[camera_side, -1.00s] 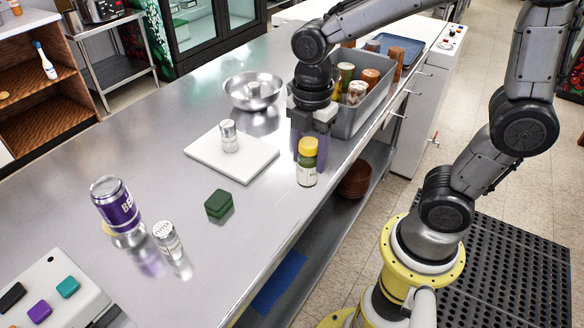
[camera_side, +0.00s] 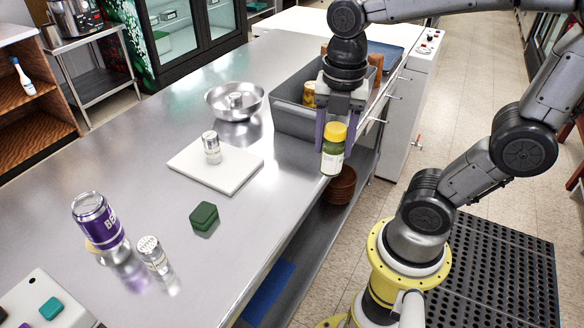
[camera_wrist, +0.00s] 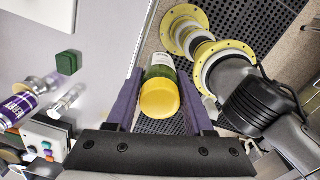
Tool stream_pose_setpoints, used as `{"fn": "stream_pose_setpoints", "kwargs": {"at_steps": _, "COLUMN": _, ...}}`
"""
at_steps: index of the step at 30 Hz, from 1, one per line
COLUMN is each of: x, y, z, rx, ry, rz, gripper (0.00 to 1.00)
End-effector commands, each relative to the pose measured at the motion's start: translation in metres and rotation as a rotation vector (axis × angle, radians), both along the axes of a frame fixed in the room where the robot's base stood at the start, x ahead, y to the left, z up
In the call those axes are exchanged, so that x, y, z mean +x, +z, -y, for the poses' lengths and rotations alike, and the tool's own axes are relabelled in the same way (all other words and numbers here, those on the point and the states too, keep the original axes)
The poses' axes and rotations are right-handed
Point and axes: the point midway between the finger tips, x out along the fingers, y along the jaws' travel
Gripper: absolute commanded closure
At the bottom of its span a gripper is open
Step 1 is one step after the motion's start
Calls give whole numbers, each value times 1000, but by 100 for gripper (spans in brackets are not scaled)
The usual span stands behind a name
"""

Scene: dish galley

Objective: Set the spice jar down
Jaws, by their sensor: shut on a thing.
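The spice jar (camera_side: 333,158) has a yellow lid and a green body with a pale label. My gripper (camera_side: 338,128) is shut on it and holds it upright, lid up, in the air. In the side view the jar overlaps the counter's right edge, beside the grey bin. In the wrist view the jar (camera_wrist: 160,95) sits between the two purple fingers of my gripper (camera_wrist: 158,88). Floor and black mat show around it there, with the counter edge to its left, so it appears to hang just outside the counter.
The steel counter (camera_side: 150,205) has bare room around a green box (camera_side: 204,217). A white board (camera_side: 235,178) bears a small shaker (camera_side: 211,147).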

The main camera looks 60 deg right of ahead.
Motion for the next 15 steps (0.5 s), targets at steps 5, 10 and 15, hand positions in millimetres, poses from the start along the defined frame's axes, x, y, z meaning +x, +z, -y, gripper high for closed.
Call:
{"fn": "stream_pose_setpoints", "kwargs": {"at_steps": 5, "x": 15, "y": -1, "z": 35, "rx": -3, "ry": -22, "rz": -11, "gripper": 100}}
{"fn": "stream_pose_setpoints", "kwargs": {"at_steps": 10, "x": 17, "y": -3, "z": 54, "rx": 1, "ry": -104, "rz": -26, "gripper": 100}}
{"fn": "stream_pose_setpoints", "kwargs": {"at_steps": 15, "x": 23, "y": -8, "z": 62, "rx": 3, "ry": -132, "rz": -34, "gripper": 100}}
